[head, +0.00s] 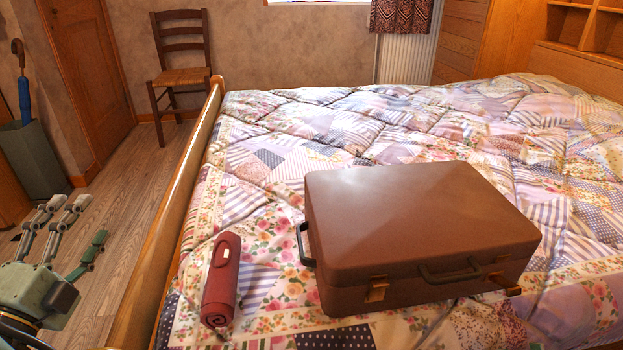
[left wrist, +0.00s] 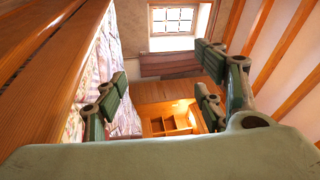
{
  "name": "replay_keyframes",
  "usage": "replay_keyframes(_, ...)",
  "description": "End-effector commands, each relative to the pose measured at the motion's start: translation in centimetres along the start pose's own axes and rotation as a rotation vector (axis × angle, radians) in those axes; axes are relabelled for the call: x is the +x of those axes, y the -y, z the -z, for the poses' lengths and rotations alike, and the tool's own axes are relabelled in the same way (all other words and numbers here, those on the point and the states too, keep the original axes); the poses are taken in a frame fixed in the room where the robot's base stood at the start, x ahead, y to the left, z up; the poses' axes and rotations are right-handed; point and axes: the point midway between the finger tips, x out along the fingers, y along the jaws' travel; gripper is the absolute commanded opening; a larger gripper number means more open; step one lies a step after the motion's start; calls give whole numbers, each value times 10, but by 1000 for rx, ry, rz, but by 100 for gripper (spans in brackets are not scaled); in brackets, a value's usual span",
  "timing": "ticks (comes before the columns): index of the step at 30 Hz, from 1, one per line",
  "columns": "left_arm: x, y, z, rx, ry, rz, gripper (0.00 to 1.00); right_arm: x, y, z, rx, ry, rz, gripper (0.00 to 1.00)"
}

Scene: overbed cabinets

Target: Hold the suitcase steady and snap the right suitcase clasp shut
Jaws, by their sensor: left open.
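A closed brown suitcase (head: 420,220) lies flat on the bed with its front face and handle (head: 450,271) toward me. The left clasp (head: 377,289) sits against the front face. The right suitcase clasp (head: 505,284) juts outward from the front near the right corner. My left gripper (head: 78,221) is open and empty at the lower left, beyond the bed's wooden side and far from the suitcase. Its spread fingers also show in the left wrist view (left wrist: 162,92), with nothing between them. My right gripper is not in view.
A rolled dark red item (head: 222,280) lies on the quilt left of the suitcase. The bed's wooden rail (head: 165,230) stands between my left gripper and the suitcase. A chair (head: 182,75) and an umbrella stand (head: 32,158) are farther back. The quilt behind the suitcase is clear.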

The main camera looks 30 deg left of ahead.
Motion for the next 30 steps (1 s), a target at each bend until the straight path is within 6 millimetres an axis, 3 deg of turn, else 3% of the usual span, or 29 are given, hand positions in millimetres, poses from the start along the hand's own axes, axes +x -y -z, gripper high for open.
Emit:
replay_keyframes(7, 23, 63, 53, 85, -240, 207, 64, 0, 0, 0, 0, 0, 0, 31)
replay_keyframes(10, 41, 68, 46, 145, -166, 291, 64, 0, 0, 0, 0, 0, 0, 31)
replay_keyframes(20, 89, 45, -8, 281, 268, 315, 64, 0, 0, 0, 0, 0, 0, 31)
replay_keyframes(25, 116, 16, -29, 317, 528, 192, 64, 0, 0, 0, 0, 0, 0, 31)
replay_keyframes(30, 141, -22, -29, 314, 701, -33, 64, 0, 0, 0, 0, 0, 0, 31)
